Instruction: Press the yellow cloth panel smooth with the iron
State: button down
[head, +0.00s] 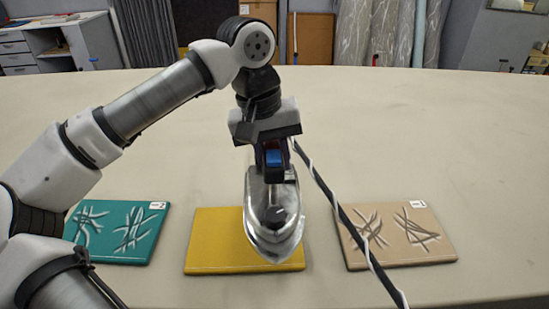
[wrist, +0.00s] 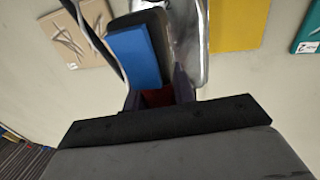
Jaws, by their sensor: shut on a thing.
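The yellow cloth panel (head: 213,240) lies on the table in front of me, in the middle of three panels. Its visible left part looks smooth, with no creases showing. My gripper (head: 272,160) is shut on the iron (head: 275,225), a shiny metal one with a blue part at its handle. The iron covers the panel's right part, its tip towards the front edge. I cannot tell whether its sole touches the cloth. In the wrist view my gripper (wrist: 157,98) holds the handle, and the iron's metal side (wrist: 196,45) stands beside the yellow panel (wrist: 238,25).
A creased teal panel (head: 112,248) lies to the left and a creased beige panel (head: 400,250) to the right, both with white tags. A black and white cord (head: 345,220) hangs across the beige panel. The table (head: 400,120) behind the panels is clear.

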aim_at(275, 143)
notch_tip(275, 143, up, 6)
jog(key=p, duration=0.3)
jog(key=shift+f, duration=0.15)
jog(key=shift+f+b, duration=1.1)
jog(key=shift+f, duration=0.05)
jog(key=shift+r, duration=0.1)
